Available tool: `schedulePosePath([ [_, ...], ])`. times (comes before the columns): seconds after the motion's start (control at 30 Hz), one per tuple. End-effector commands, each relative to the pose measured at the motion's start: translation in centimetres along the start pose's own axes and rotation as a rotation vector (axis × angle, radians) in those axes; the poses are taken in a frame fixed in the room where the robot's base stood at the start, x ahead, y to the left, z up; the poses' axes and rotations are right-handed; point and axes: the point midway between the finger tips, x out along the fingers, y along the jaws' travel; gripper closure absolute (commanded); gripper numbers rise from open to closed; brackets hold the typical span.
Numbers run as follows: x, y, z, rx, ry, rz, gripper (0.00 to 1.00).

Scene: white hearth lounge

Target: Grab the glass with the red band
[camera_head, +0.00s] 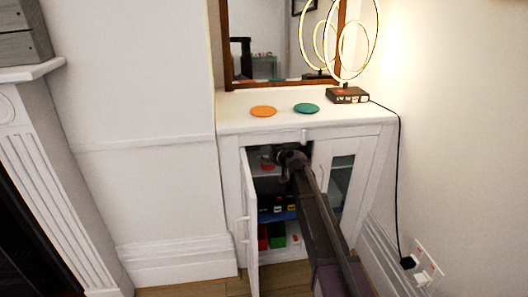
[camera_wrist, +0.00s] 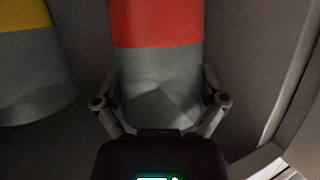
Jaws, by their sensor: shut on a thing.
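The glass with the red band (camera_wrist: 155,75) fills the middle of the wrist view; it is grey and translucent below the wide red band. My gripper (camera_wrist: 160,96) has one finger on each side of the glass and is shut on it. In the head view my gripper (camera_head: 289,160) reaches into the upper part of the white cabinet (camera_head: 262,125); the held glass cannot be made out clearly there. A second glass with a yellow band (camera_wrist: 32,70) stands to the left in the wrist view, apart from my gripper.
The cabinet's left door (camera_head: 250,225) stands open; the right door (camera_head: 338,185) has a glass pane and looks closed. Lower shelves hold dark, red and green items (camera_head: 277,236). On top are an orange disc (camera_head: 263,111), a teal disc (camera_head: 306,108) and a ring lamp (camera_head: 347,95).

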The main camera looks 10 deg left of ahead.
Motion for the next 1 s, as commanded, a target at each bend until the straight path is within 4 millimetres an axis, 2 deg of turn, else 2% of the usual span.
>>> schedulePosePath([
  [0.03, -1.6, -0.1, 0.6, 0.001, 0.0, 0.002, 0.68],
  [0.1, -3.1, -0.1, 1.2, 0.001, 0.0, 0.003, 0.68],
  [0.5, -10.8, -0.1, 4.0, 0.002, 0.0, 0.002, 0.68],
  [0.7, -13.0, -0.1, 4.8, 0.0, 0.0, 0.001, 0.68],
  [1.0, -13.9, 0.0, 5.1, 0.001, 0.0, 0.0, 0.68],
])
